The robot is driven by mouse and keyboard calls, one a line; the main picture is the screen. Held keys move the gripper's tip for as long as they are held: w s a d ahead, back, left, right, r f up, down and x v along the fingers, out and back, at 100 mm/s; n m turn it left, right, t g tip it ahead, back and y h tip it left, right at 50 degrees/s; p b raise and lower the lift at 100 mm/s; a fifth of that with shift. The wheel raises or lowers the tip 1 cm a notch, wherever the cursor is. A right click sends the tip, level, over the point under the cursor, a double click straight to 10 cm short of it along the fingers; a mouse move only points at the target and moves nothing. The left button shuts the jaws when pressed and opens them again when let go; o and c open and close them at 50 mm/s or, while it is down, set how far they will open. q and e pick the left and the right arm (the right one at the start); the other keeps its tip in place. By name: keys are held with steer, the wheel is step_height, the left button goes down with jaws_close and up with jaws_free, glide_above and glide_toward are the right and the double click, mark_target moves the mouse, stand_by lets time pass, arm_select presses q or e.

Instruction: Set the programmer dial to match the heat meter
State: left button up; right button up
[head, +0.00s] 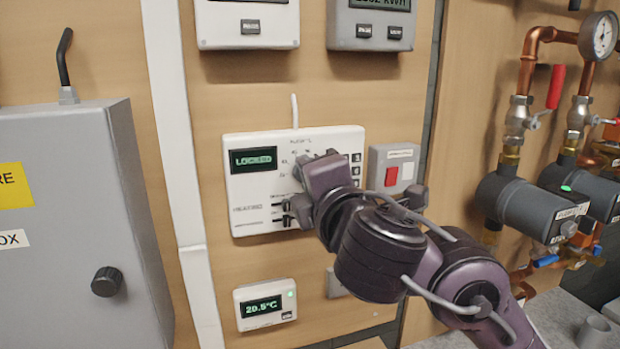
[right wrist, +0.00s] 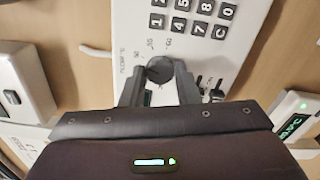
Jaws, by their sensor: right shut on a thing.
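The white programmer (head: 247,200) is on the wooden wall in the head view; its small display (head: 253,160) appears to read LOCKED. My right gripper (head: 304,180) covers its dial there. In the right wrist view the dark round dial (right wrist: 159,69) sits between the two fingers of my right gripper (right wrist: 160,82), which is shut on it. Numbers are printed around the dial, partly hidden by the fingers. The grey heat meter (head: 371,28) is at the top of the head view; its display is cut off, with kWh visible. My left gripper is not in view.
A thermostat (head: 266,304) reading 20.5°C is below. A grey cabinet (head: 70,230) stands left; copper pipes and pumps (head: 535,205) are at right.

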steer(key=o, duration=1)
steer(key=shift+c, duration=0.2)
steer(key=shift+s, duration=0.1)
steer(key=p+v, duration=0.2)
steer(key=v, duration=0.5)
steer(key=shift+s+d, duration=0.15)
steer(key=shift+s, duration=0.15)
